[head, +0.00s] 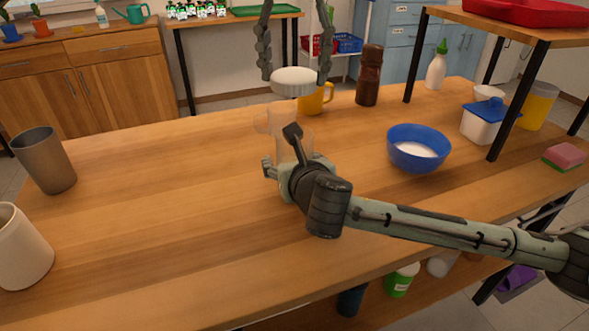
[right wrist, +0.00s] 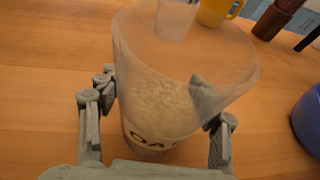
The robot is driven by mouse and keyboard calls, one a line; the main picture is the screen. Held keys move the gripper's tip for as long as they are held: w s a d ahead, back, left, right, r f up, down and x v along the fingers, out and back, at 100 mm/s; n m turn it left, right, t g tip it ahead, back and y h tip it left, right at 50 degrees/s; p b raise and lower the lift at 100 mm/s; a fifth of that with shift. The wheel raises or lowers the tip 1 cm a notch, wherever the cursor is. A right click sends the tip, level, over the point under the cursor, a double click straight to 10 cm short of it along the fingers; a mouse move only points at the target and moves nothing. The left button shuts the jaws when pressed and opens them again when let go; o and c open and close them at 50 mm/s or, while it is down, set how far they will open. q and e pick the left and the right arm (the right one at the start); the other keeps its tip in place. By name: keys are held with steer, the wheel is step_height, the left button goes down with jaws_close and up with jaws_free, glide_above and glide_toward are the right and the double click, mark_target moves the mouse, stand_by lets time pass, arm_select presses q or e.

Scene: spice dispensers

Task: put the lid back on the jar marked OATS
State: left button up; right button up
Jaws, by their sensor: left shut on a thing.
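The OATS jar (right wrist: 160,70) is clear, open at the top and part-filled with pale oats, its label partly visible in the right wrist view. It stands on the table in the head view (head: 293,135), partly hidden by my right arm. My right gripper (right wrist: 162,98) has a finger on each side of the jar and looks closed on it. A round white lid (head: 293,84) is held level between the fingers of my left gripper (head: 295,76), which comes down from the top edge. In the head view the lid appears above the jar, apart from it.
A clear vessel (right wrist: 176,18) and a yellow mug (head: 314,100) stand behind the jar. A brown bottle (head: 369,76) is farther back, and a blue bowl (head: 419,148) is to the right. A grey cup (head: 45,160) stands left; the table between is clear.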

jaws_close()
stand_by(0.6)
